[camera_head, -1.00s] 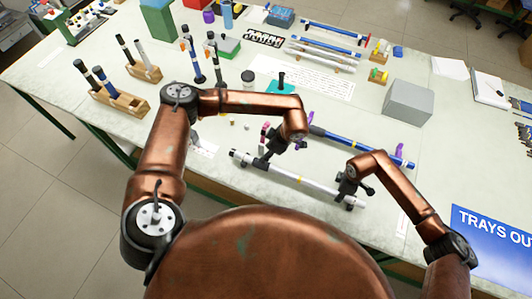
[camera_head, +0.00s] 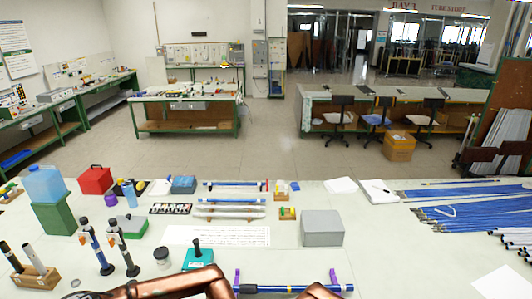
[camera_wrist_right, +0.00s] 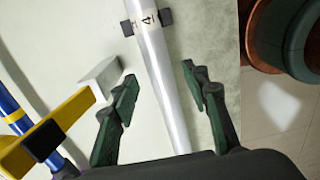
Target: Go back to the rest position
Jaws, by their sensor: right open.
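In the right wrist view my right gripper (camera_wrist_right: 160,92) is open, its two green fingers apart. A silver rod (camera_wrist_right: 165,75) marked "4" runs between the fingers, with a gap on each side. It rests in a dark holder near the top of that view. In the head view only copper parts of my arms show at the bottom edge; neither gripper shows there. A blue rod (camera_head: 300,288) lies in purple holders (camera_head: 334,276) at the front of the table. The silver rod is out of the head view.
A grey box (camera_head: 322,228) stands right of the middle. A teal block (camera_head: 198,258), a small jar (camera_head: 162,258) and upright tools (camera_head: 97,248) stand to the left. A yellow and black part (camera_wrist_right: 45,135) lies left of the right gripper. Blue rods (camera_head: 460,215) cover the right side.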

